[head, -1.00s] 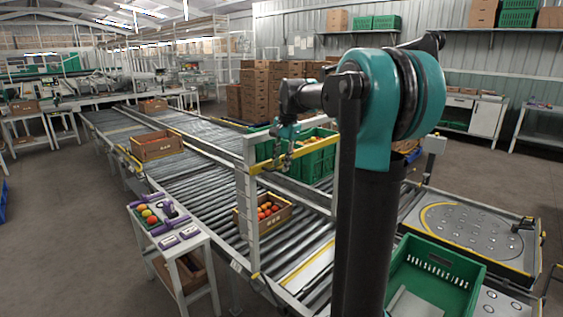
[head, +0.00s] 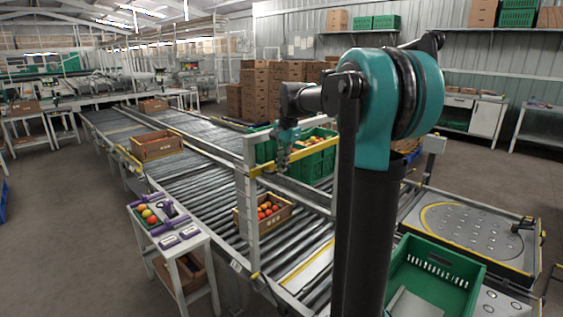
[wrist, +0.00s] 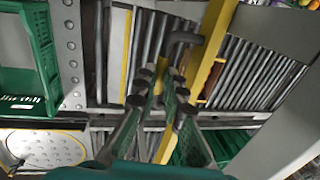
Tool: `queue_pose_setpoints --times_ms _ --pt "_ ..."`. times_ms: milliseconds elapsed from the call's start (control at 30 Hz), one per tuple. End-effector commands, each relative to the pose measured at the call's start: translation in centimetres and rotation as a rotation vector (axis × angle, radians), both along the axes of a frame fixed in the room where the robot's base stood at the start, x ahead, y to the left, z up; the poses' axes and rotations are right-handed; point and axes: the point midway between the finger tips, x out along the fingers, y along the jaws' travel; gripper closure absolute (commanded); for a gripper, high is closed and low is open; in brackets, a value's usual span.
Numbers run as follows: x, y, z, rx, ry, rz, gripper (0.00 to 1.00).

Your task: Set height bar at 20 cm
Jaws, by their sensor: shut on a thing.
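The yellow height bar (head: 308,190) spans the roller conveyor between the white posts of a frame. My gripper (head: 283,162) is at the bar's left part, over the conveyor. In the wrist view its fingers (wrist: 160,80) are nearly closed, close by the handle, and the grip is on the bar. The exact contact is hidden by the fingers. The near white post (head: 249,215) has marks too small to read.
A brown crate of tomatoes (head: 275,221) sits on the rollers near the near post. Green crates (head: 318,166) stand behind the bar. A small white table (head: 190,248) with fruit and tools is at left.

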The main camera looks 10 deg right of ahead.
Motion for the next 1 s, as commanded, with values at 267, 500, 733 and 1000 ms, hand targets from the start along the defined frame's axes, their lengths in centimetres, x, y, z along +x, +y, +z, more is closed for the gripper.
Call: queue_pose_setpoints --times_ms 267,500,733,1000 --pt "0.0 0.0 -6.7 -0.001 0.001 0.0 1.0" --pt "0.0 0.0 -15.0 -0.001 0.001 0.0 1.0" --pt "0.0 0.0 -22.1 -0.001 0.001 0.0 1.0" --pt "-0.1 0.0 -27.4 -0.001 0.001 0.0 1.0"
